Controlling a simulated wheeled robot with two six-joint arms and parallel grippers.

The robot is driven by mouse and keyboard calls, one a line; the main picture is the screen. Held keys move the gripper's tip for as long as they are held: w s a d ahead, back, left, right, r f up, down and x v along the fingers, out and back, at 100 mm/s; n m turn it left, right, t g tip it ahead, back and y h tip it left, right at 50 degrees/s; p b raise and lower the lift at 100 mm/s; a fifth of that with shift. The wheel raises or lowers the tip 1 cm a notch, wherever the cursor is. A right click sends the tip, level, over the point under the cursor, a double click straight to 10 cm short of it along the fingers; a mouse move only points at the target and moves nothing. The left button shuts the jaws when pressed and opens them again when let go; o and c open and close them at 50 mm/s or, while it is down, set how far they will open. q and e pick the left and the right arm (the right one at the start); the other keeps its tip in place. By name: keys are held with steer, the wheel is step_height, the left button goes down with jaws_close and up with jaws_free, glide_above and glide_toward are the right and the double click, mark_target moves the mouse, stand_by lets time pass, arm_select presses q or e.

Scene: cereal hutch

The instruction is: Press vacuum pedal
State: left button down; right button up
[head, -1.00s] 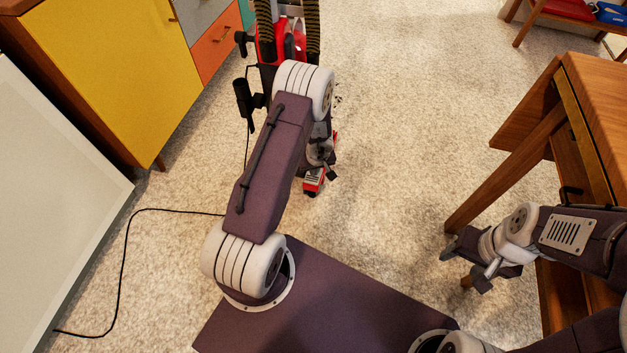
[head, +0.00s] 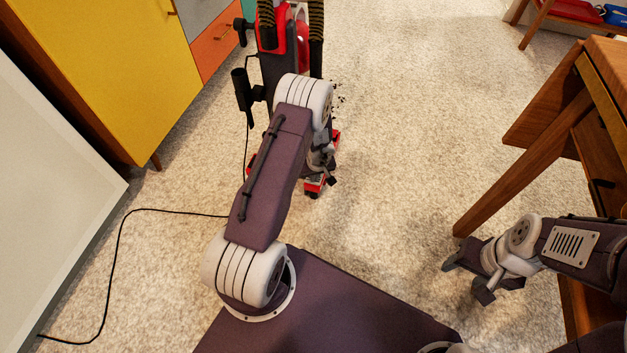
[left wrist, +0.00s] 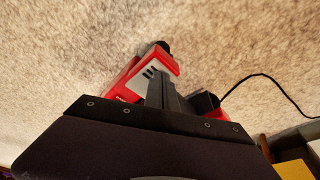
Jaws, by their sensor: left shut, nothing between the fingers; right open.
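The red and black upright vacuum (head: 299,30) stands on the carpet beyond my left arm. Its red floor head (head: 314,186) shows at both sides of my left wrist and in the left wrist view (left wrist: 122,88). My left gripper (head: 331,181) is shut and empty, pointing down over the vacuum's base. In the left wrist view its dark fingers (left wrist: 166,92) lie in front of the red base, and I cannot tell whether they touch it. I cannot make out the pedal; the arm and fingers hide part of the base. My right gripper (head: 466,279) is open and empty above the carpet.
A yellow cabinet (head: 110,70) and a pale panel (head: 50,190) stand at the left. A black cord (head: 125,235) runs over the carpet. Dark crumbs (head: 338,98) lie beside the vacuum. A wooden table (head: 550,110) stands right, close to my right arm. The middle carpet is clear.

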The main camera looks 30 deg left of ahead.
arm_select(q)
steer(key=shift+f+b, duration=0.55)
steer(key=shift+f, duration=0.35)
steer(key=shift+r, duration=0.25)
steer(key=s+d+r+p, duration=0.2)
steer(key=r+p, duration=0.1)
steer(key=r, duration=0.2)
steer(key=s+d+r+p, duration=0.1)
steer(key=r+p, duration=0.2)
steer(key=r, duration=0.2)
steer(key=shift+s+d, duration=0.4)
